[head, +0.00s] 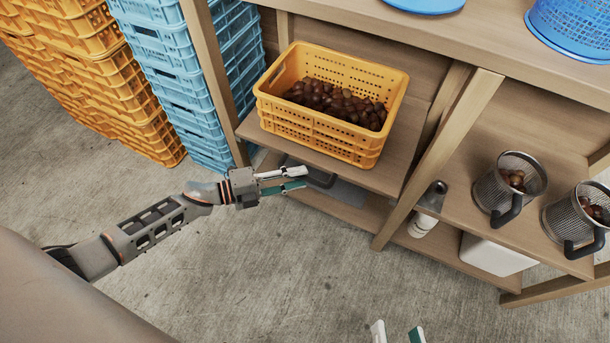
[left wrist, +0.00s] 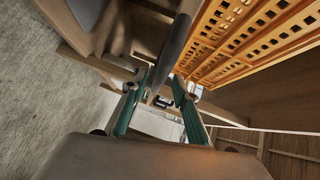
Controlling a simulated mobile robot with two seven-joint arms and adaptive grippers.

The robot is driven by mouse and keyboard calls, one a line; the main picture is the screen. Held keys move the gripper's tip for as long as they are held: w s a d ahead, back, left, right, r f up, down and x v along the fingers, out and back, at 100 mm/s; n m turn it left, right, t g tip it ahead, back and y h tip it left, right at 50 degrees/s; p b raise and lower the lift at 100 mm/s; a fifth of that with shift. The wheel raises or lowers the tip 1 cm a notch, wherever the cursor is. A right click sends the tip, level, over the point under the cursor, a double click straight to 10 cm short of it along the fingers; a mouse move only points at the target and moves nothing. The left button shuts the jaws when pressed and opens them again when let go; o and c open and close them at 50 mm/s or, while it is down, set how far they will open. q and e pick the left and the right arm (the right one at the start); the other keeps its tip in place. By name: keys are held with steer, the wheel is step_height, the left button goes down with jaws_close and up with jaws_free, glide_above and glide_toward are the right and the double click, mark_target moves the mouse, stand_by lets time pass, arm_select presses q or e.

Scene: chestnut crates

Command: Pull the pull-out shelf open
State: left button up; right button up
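The wooden pull-out shelf (head: 392,172) carries a yellow crate (head: 318,145) of chestnuts. A dark bar handle (head: 321,180) shows below its front edge. My left gripper (head: 300,178) is at the handle's left end, its fingers apart. In the left wrist view the dark handle (left wrist: 176,48) runs between the two green-sided fingers of the left gripper (left wrist: 157,92). A gap shows there, and contact is not clear. My right gripper (head: 397,334) shows only its spread fingertips at the bottom edge, away from the rack and empty.
Stacks of orange crates (head: 95,60) and blue crates (head: 185,75) stand left of the rack. A wooden post (head: 440,155) is right of the shelf. Two mesh baskets (head: 508,188) with dark handles stand further right. The concrete floor in front is clear.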

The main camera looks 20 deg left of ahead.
arm_select(q)
steer(key=shift+x, duration=1.25)
arm_select(e)
steer(key=shift+s+a, duration=0.1)
steer(key=shift+a, duration=0.25)
arm_select(q)
jaws_close()
steer(key=shift+s+f, duration=0.1)
steer(key=s+a+p, duration=0.1)
steer(key=s, duration=2.8)
arm_select(e)
steer(key=shift+w+d+r+n, duration=0.15)
steer(key=shift+w+d+n, duration=0.2)
steer(key=shift+d, duration=0.3)
steer(key=shift+w+d+r+n, duration=0.1)
steer(key=shift+w+d+n, duration=0.1)
steer(key=shift+d+n, duration=0.3)
steer(key=shift+d, duration=0.1)
